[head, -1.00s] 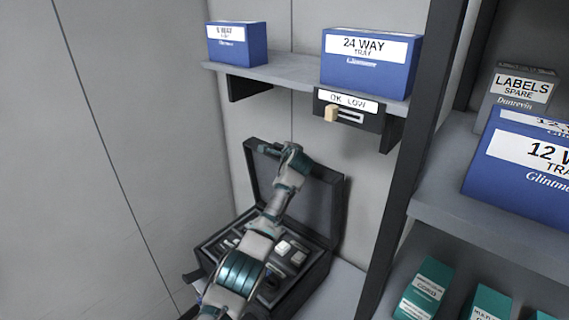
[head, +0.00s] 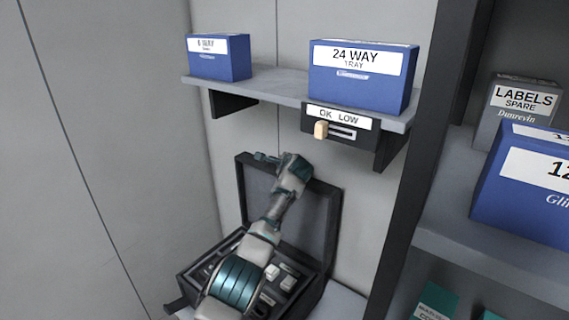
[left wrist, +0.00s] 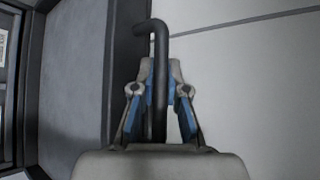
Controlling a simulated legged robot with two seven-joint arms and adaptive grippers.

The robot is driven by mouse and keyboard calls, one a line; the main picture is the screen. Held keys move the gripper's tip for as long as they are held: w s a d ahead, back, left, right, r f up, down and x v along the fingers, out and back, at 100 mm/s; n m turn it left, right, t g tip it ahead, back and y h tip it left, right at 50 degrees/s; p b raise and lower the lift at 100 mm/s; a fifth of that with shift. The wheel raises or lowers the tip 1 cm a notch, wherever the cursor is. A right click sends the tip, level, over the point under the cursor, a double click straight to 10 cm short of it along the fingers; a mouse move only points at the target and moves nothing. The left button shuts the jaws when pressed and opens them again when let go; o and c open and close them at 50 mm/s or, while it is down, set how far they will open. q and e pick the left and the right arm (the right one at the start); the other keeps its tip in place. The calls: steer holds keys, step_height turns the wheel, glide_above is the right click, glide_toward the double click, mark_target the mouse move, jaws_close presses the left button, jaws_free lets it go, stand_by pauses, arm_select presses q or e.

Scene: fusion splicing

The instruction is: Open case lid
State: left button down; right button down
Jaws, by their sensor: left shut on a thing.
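The dark case (head: 318,296) stands open below the wall shelf. Its lid (head: 322,215) is raised, standing about upright at the back; the lid also shows at the left of the left wrist view (left wrist: 75,85). My left arm reaches over the case, and my left gripper (head: 266,158) is at the lid's top edge. In the left wrist view my left gripper (left wrist: 160,95) is shut on a dark bent bar (left wrist: 157,45), the lid's handle, whose bent end reaches toward the lid's edge. My right gripper is out of view.
A shelf (head: 270,85) above the case holds two blue boxes, with an OK/LOW slider (head: 340,125) on its front. A dark rack post (head: 425,140) and shelves with boxes stand at the right. The wall at the left is bare.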

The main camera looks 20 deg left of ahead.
arm_select(q)
steer(key=c, duration=1.3)
jaws_free()
steer(key=shift+a, duration=0.25)
steer(key=shift+o, duration=0.6)
steer(key=shift+a, duration=0.2)
steer(key=shift+s, duration=0.1)
steer(key=shift+s+d+r, duration=0.1)
steer(key=shift+s+d, duration=0.05)
steer(key=shift+d, duration=0.2)
steer(key=shift+v, duration=0.75)
steer(key=v, duration=0.9)
steer(key=shift+s, duration=0.4)
